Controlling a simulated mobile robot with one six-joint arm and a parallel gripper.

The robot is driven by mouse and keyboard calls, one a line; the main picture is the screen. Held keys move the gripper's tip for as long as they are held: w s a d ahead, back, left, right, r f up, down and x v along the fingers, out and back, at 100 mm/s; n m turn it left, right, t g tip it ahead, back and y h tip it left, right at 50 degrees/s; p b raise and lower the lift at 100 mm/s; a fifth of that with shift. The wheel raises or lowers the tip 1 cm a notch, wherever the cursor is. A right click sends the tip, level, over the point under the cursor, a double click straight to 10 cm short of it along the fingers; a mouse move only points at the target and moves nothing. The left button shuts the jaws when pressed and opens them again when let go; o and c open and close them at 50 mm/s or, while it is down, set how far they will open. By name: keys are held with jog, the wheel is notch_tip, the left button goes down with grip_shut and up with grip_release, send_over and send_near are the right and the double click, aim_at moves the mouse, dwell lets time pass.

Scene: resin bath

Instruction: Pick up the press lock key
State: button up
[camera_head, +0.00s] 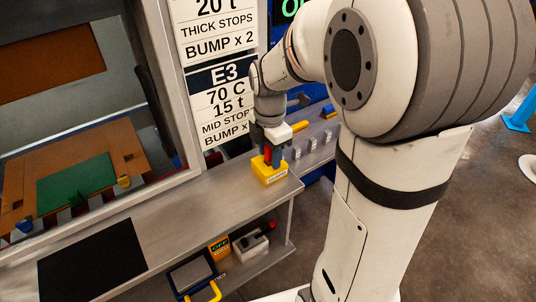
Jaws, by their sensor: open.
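A small red piece, which looks like the press lock key (267,155), stands upright in a yellow block (264,175) with a white label on its front. The block sits near the right end of the grey metal shelf. My gripper (271,153) is open and points down just above the block, with its dark fingers around or very close to the red piece. I cannot tell whether the fingers touch it. My gripper and arm hide part of the red piece and the area behind.
A black mat (92,262) lies on the left of the shelf (180,212). Behind the block are several small grey blocks and a yellow-handled item (299,127). A lower shelf holds an orange box (219,249) and a grey box (250,245). Signs (222,105) hang close behind my wrist.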

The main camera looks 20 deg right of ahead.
grip_shut()
dwell(0.4)
